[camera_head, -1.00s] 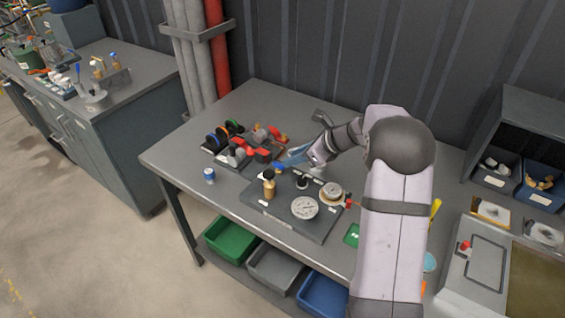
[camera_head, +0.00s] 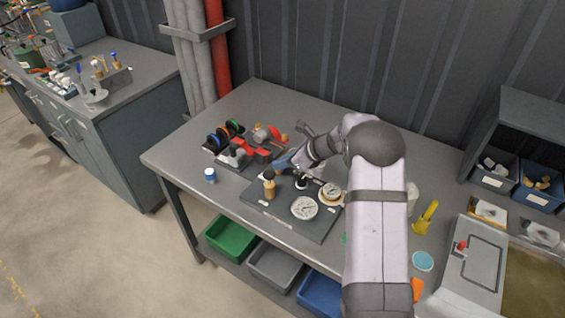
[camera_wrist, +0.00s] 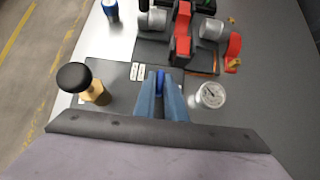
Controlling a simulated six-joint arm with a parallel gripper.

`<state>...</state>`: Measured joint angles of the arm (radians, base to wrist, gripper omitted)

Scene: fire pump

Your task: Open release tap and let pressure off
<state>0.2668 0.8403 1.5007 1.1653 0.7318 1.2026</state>
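A grey board (camera_head: 259,216) on the bench carries a brass fitting with a black knob (camera_head: 269,187) and white-faced gauges (camera_head: 304,208). My gripper (camera_head: 280,165) is low over the far left part of the board, behind the brass fitting. In the wrist view, the gripper's two blue fingers (camera_wrist: 161,82) are close together, with a small darker blue piece (camera_wrist: 160,80) between their tips. It looks like the blue tap handle seen earlier. I cannot tell whether the fingers press on it. The tap's body is hidden.
A rack of red and grey valve parts (camera_head: 240,150) lies just beyond the gripper. A small blue-and-white can (camera_head: 210,175) stands at the left. A yellow tool (camera_head: 427,217) and a light blue disc (camera_head: 422,261) lie at the right. The bench's back left is clear.

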